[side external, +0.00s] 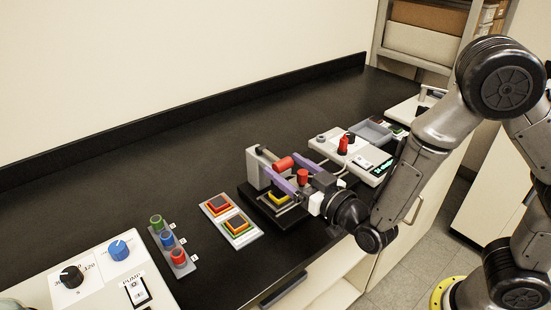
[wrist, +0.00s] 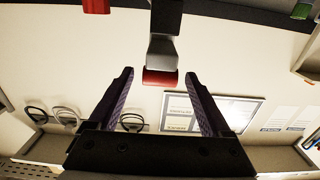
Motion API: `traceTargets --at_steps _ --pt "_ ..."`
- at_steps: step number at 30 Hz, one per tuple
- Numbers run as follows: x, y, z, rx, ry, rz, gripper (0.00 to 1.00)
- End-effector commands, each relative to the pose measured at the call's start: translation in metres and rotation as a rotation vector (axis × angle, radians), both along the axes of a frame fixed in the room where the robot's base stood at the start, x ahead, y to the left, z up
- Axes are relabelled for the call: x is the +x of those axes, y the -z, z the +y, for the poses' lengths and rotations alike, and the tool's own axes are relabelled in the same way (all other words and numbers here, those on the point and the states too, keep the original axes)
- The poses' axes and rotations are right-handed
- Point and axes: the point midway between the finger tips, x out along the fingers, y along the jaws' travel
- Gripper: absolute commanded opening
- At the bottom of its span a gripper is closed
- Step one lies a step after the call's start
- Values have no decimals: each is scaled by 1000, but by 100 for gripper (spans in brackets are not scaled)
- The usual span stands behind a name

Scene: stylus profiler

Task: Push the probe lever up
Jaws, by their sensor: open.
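The stylus profiler (side external: 254,170) stands on the black bench, with a grey upright on a dark base. A red-tipped lever, which looks like the probe lever (side external: 284,163), shows near the purple fingers of my gripper (side external: 263,161). In the wrist view, the lever's red end (wrist: 160,77) hangs on a grey and dark arm from the top of the picture. It appears between the open fingertips of my gripper (wrist: 159,74), with a visible gap on each side. I cannot tell their difference in depth. A yellow-edged block (side external: 279,197) sits on the profiler's base, partly hidden by a finger.
A pump control box (side external: 103,270) is at the front left. The bench behind is clear.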

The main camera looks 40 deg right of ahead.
Motion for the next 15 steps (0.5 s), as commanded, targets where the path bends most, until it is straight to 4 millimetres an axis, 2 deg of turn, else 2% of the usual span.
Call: traceTargets --at_steps 1,6,15 --pt "10 0 -1 0 3 -1 82" --pt "32 0 0 0 1 -1 82" --pt "44 0 0 -1 -1 0 82"
